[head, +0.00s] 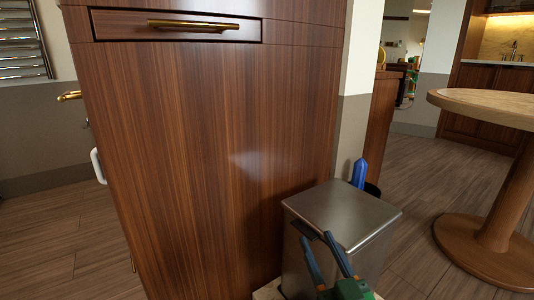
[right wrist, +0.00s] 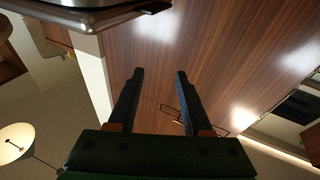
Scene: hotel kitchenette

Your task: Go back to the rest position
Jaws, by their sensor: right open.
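My right gripper (head: 315,236) shows at the bottom of the head view, in front of a metal bin. Its two dark fingers are apart with nothing between them. The right wrist view also shows the open, empty fingers (right wrist: 160,72), with wood panelling beyond. Whether the fingers touch the bin cannot be told. My left gripper is not in view.
The grey metal bin (head: 345,212) stands beside a tall wooden cabinet (head: 210,150) with a brass-handled drawer (head: 193,25). A blue item (head: 359,173) shows behind the bin. A round wooden table (head: 490,103) stands right. Floor (head: 405,225) is clear between bin and table.

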